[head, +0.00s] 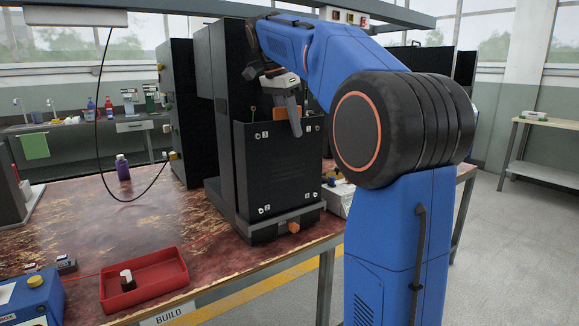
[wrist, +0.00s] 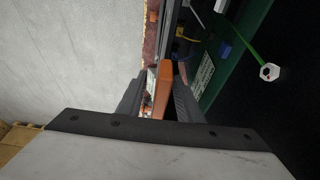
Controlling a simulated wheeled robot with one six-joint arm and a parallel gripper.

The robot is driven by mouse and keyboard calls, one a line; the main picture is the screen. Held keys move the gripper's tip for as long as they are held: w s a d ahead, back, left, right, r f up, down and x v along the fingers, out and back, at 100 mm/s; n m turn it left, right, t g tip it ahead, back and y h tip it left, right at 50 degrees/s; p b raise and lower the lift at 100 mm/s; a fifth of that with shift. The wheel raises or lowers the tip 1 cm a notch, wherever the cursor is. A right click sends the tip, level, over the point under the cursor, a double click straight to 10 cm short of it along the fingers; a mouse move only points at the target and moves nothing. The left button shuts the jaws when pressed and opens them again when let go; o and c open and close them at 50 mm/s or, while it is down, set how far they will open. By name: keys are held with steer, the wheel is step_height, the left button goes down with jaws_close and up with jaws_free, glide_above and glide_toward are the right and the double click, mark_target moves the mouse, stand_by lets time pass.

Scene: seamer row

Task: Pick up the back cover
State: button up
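The black panel that appears to be the back cover (head: 285,170) stands upright on the front of the tall dark machine, with pale fasteners near its corners. An orange piece (head: 314,127) shows at its top edge. My gripper (head: 296,122) points down at this top edge. In the wrist view, an orange bar (wrist: 164,88) lies between the two dark fingers of my gripper (wrist: 160,100). A gap shows on the bar's left side, so the fingers look open around it. Contact on its right side is unclear.
A green board (wrist: 225,60) and cables show beside the fingers in the wrist view. A red tray (head: 150,280) holding a small part, a blue box (head: 32,300) and a purple bottle (head: 122,168) are on the worn table.

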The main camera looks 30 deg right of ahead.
jaws_close()
stand_by(1.3)
